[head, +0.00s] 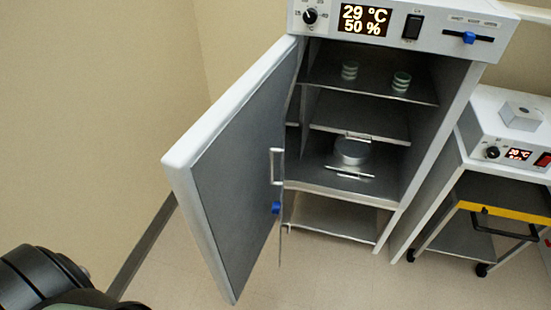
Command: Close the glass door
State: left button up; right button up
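An incubator cabinet (403,168) stands open in the head view. Its thick white outer door (232,165), with a dark grey inner face, is swung wide out to the left. A thin glass door (281,245) seems to stand open beside it, seen nearly edge-on; its pane is hard to make out. A metal handle (277,166) and a blue knob (276,208) show at its free edge. Only part of my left arm shows, at the bottom left corner, well away from the doors. Neither gripper is in view.
Small dishes (350,70) stand on the upper shelf, and a round metal piece (351,150) sits lower inside. A control panel (400,25) tops the cabinet. Floor in front is clear.

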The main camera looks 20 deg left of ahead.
aim_at(294, 117)
jog(key=i+j, duration=0.1)
jog(key=j, duration=0.4)
jog(key=i+j+z, duration=0.15)
jog(key=j, duration=0.85)
jog(key=k+j+u, duration=0.15)
jog(key=k, duration=0.25)
jog(key=k+j+u, duration=0.2)
jog(key=k, duration=0.25)
jog(key=l, duration=0.1)
